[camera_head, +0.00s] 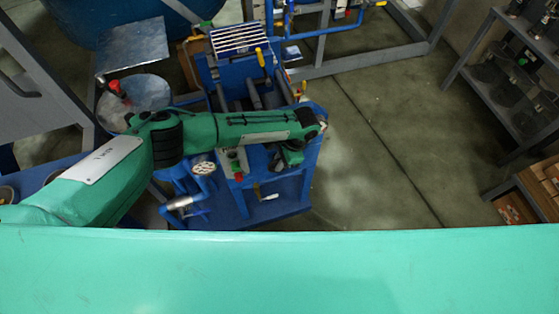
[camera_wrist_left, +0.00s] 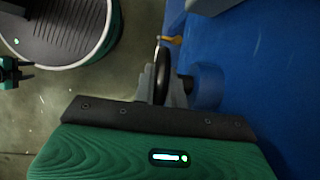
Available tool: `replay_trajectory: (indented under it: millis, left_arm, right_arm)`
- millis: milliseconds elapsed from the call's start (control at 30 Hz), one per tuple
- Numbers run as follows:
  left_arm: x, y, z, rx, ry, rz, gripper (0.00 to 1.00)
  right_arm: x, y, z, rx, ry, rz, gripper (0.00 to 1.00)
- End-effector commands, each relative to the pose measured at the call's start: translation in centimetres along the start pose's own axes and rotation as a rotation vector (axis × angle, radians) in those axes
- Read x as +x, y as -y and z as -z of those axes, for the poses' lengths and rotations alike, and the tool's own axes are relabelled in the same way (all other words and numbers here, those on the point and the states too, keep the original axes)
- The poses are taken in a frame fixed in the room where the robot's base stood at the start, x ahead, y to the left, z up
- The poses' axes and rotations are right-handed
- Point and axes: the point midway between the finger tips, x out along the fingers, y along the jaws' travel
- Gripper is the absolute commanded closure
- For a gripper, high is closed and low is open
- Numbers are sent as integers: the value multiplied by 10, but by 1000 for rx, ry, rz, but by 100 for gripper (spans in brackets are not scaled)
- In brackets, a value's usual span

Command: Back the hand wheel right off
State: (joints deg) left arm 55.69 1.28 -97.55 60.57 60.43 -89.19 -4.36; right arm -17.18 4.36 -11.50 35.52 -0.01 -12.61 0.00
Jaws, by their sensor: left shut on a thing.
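The hand wheel (camera_wrist_left: 162,75) shows in the left wrist view as a dark rim seen nearly edge-on, beside a round blue fitting (camera_wrist_left: 207,85) on the blue equipment. My left gripper (camera_wrist_left: 163,92) is shut on the wheel, with a grey finger on either side of the rim. In the head view my left arm reaches across the blue rig, and the green hand (camera_head: 290,156) hangs below its end. The held wheel cannot be made out there, and the arm and hand cover that part.
The blue rig (camera_head: 240,207) carries a pale round perforated part (camera_head: 204,168), a red knob (camera_head: 237,176) and yellow-handled levers. A steel plate (camera_head: 133,45) stands at the back left. A dark shelf with glassware (camera_head: 490,72) is at right. Floor between rig and shelf is clear.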

Motion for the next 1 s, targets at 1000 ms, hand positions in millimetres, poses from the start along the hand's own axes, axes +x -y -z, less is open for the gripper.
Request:
replay_trajectory:
  millis: [1000]
  left_arm:
    - [6, 0, -10, -2, -577, 0, 100]
  right_arm:
    - [-37, -6, 2, -2, 1, -6, 62]
